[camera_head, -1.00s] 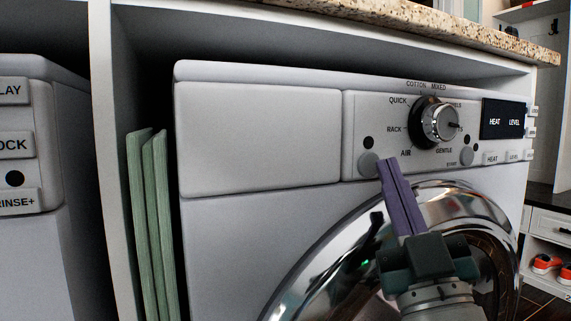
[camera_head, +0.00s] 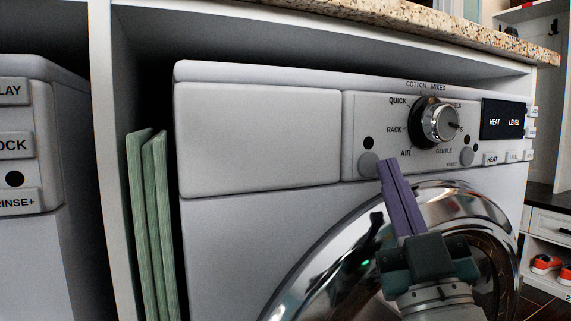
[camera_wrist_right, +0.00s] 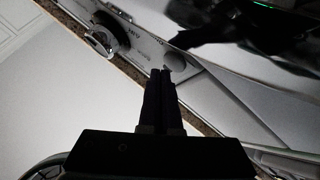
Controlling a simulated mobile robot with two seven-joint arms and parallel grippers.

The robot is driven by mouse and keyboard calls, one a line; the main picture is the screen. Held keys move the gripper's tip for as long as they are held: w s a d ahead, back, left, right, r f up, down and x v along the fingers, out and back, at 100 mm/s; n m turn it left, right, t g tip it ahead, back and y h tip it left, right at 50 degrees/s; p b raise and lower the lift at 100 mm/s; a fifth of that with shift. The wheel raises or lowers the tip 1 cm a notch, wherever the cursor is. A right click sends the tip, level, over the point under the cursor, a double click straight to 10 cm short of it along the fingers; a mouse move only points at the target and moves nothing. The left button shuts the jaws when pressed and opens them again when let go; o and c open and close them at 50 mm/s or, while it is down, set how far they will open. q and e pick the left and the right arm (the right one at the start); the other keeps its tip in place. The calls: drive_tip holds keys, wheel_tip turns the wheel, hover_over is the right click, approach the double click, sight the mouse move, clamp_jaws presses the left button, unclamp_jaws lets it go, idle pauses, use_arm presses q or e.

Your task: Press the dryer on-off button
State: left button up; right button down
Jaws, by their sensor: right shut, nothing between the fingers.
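The white dryer (camera_head: 260,145) has a control panel with a dark and chrome dial. A round grey button (camera_head: 368,164) sits at the panel's lower left, below a small black dot. Another round grey button (camera_head: 466,156) sits right of the dial. My right gripper (camera_head: 387,162) is shut and empty, its purple fingers pointing up at the panel. Its tips overlap the right edge of the left button; I cannot tell whether they touch it. The right wrist view shows the fingertips (camera_wrist_right: 162,71) close beside a round grey button (camera_wrist_right: 176,58). My left gripper is not in view.
The chrome-rimmed dryer door (camera_head: 330,245) lies behind my right gripper. A granite counter (camera_head: 400,14) overhangs the dryer. Green boards (camera_head: 150,220) stand in the gap at left, and another white machine (camera_head: 65,180) is at the far left.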

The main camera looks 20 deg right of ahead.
drive_tip(key=shift+w, duration=0.15)
idle(0.3)
drive_tip(key=shift+w, duration=0.35)
drive_tip(key=shift+b, duration=0.35)
drive_tip(key=shift+s+p, duration=0.45)
drive_tip(key=shift+s, duration=0.05)
drive_tip(key=s+p, duration=0.3)
drive_tip(key=s, duration=0.3)
drive_tip(key=shift+d, duration=0.2)
